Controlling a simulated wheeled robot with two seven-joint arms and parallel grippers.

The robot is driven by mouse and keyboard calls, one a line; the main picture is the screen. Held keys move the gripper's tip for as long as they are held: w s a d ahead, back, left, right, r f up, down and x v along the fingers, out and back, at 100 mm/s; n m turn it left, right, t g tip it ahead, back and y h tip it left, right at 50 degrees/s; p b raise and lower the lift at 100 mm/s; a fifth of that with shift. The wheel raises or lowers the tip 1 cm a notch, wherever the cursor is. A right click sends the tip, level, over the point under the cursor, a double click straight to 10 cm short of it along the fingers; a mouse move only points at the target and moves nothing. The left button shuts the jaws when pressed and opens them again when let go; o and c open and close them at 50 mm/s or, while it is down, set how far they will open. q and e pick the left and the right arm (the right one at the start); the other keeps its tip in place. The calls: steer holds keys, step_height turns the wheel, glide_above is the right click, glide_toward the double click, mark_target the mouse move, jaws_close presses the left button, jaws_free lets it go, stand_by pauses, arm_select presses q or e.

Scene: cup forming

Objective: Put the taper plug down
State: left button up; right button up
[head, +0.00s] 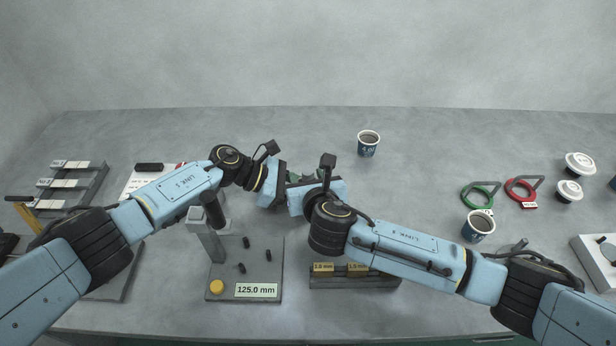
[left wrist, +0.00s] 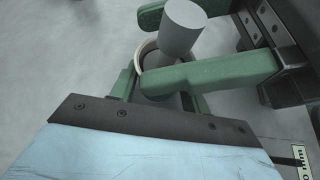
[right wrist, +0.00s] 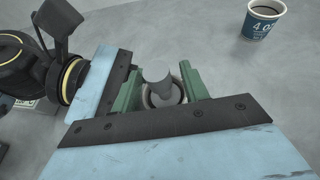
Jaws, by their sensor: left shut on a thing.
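The taper plug is a plain grey cylinder. It shows in the left wrist view (left wrist: 183,28) and in the right wrist view (right wrist: 157,88), tilted, over a round pale rim that looks like a cup (left wrist: 149,48). My left gripper (left wrist: 160,92) is shut, its green fingers on both sides of this rim. My right gripper (right wrist: 160,90) has its green fingers on either side of the plug; whether they press on it I cannot tell. In the head view both grippers meet above mid-table, and their wrists hide the plug and the rim.
A 125.0 mm stand (head: 217,272) with small dark pegs and a block with labelled slots (head: 335,283) lie in front. Paper cups stand behind (head: 368,144) and right (head: 478,226).

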steer(key=shift+r, duration=0.1)
steer(key=shift+s+r, duration=0.1)
steer(key=shift+s, duration=0.05)
steer(key=v, duration=1.1)
steer(key=shift+s+r, duration=0.2)
steer(key=shift+s, duration=0.15)
arm_select(q)
steer(key=o, duration=1.2)
steer(key=shift+c, duration=0.2)
